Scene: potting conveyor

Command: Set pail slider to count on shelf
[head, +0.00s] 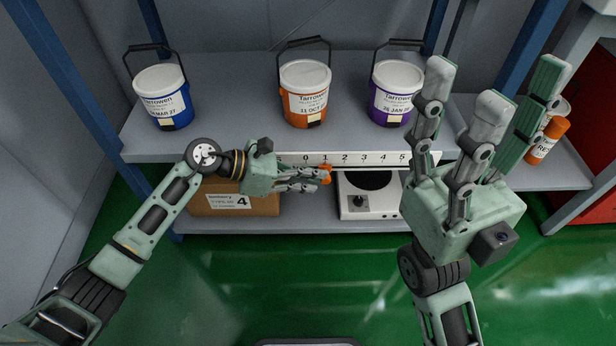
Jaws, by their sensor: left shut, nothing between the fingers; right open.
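Three lidded pails stand on the upper shelf (235,120): a blue one (162,97) at left, an orange one (305,92) in the middle and a purple one (396,95) at right. A white number strip (352,159) on the shelf's front edge reads 0 to 5. The orange slider (325,174) sits just below the strip, roughly under the 1, partly hidden by my fingers. My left gripper (314,181) is shut and empty, its fingertips at the slider's left side; contact is unclear. My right gripper (495,88) is open and empty, raised at right.
An orange-capped bottle (547,142) stands on a side shelf at right. Blue posts (72,95) frame the rack. The green floor in front is clear.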

